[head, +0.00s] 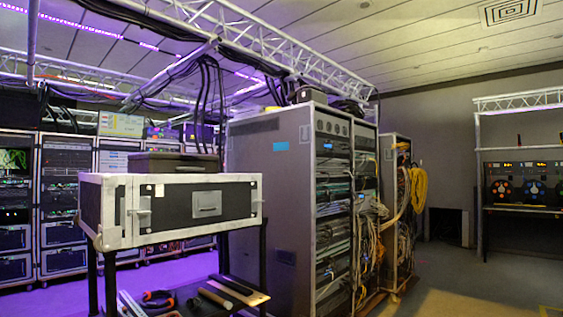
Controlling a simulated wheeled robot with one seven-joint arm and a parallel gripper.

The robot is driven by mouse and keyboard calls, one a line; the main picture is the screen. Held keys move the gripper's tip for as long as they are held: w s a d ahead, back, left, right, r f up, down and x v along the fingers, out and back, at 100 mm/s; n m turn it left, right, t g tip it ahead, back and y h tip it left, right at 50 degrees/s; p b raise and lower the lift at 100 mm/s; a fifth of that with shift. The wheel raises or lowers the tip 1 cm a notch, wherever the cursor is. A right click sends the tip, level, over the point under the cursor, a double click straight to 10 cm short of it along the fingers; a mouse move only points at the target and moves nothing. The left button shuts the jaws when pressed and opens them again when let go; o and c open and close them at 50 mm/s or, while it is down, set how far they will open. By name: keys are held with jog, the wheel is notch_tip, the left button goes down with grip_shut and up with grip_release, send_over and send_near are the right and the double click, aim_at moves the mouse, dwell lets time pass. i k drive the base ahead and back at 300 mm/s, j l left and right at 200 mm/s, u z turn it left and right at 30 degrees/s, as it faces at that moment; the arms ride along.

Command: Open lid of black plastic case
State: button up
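A low dark case (176,164), which looks like the black plastic case, sits on top of a larger white-edged equipment case at the left of the head view. Its lid looks shut, with a seam running along the upper part of its front. Its back and far side are hidden. My gripper is not in view.
The white-edged case (207,203) stands on a dark-legged stand. Below it lie hand tools, among them orange-handled ones (158,296). A tall grey rack (270,180) with hanging cables stands close on the right. Open floor (480,275) lies at the right.

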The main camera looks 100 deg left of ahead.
aim_at(152, 155)
jog(key=u, duration=3.4)
